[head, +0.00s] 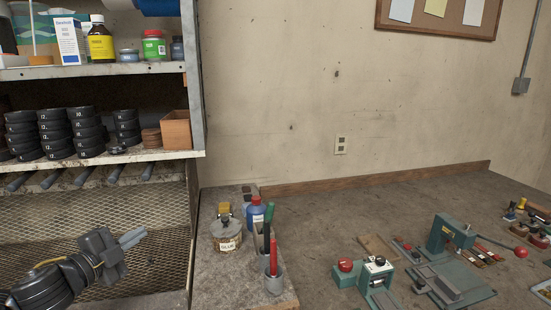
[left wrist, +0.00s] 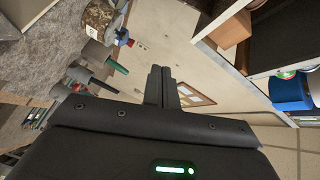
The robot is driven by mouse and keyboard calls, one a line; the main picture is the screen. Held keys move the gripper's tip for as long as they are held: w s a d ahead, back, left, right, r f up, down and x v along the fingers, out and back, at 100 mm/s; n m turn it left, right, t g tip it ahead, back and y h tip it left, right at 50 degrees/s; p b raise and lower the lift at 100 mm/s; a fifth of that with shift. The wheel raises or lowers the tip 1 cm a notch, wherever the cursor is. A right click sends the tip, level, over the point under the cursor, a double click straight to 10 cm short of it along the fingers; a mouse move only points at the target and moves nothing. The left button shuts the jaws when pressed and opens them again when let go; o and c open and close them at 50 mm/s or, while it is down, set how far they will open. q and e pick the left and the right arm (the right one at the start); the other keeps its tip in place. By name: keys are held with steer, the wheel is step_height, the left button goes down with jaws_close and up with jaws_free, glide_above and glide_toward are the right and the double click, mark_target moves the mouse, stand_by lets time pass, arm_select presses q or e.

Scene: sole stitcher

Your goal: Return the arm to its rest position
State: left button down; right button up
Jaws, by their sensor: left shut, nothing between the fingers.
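My left gripper (head: 133,237) is at the lower left of the head view, in front of the mesh panel below the shelves. Its fingers are shut with nothing between them and point right. In the left wrist view the shut fingers (left wrist: 161,72) stand at the middle, with the wall behind them. The gripper is apart from the shelf and from the bench. My right gripper is in neither view.
A shelf unit (head: 197,90) with black rolls and bottles stands above my left arm. The workbench (head: 330,225) to the right holds a glue jar (head: 227,235), a pen cup (head: 274,281), a blue bottle (head: 256,212) and green machines (head: 450,232). The bench's back middle is clear.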

arm_select(q)
steer(key=s+d+f+n+g+y, duration=0.25)
steer(key=s+f+n, duration=0.25)
steer(key=f, duration=0.5)
steer(key=s+d+f+n+g+y, duration=0.1)
steer(key=s+f+n+y, duration=0.3)
steer(key=f, duration=0.7)
steer(key=s+d+f+n+g, duration=0.2)
steer(key=s+f+n+g, duration=0.3)
steer(key=s, duration=0.7)
steer(key=s+d+f+n+g, duration=0.2)
steer(key=s+f+g, duration=0.2)
steer(key=s+f, duration=0.6)
steer(key=s+f+g, duration=0.1)
steer(key=s+f, duration=0.1)
steer(key=f, duration=1)
steer(key=s+f+g, duration=0.1)
steer(key=s+f, duration=0.1)
steer(key=f, duration=1)
steer(key=s+a+f, duration=0.2)
steer(key=s+f, duration=1.3)
steer(key=s, duration=0.1)
steer(key=shift+a+f+g, duration=0.15)
steer(key=shift+f+g, duration=0.1)
steer(key=shift+g, duration=0.1)
steer(key=shift+s, duration=0.1)
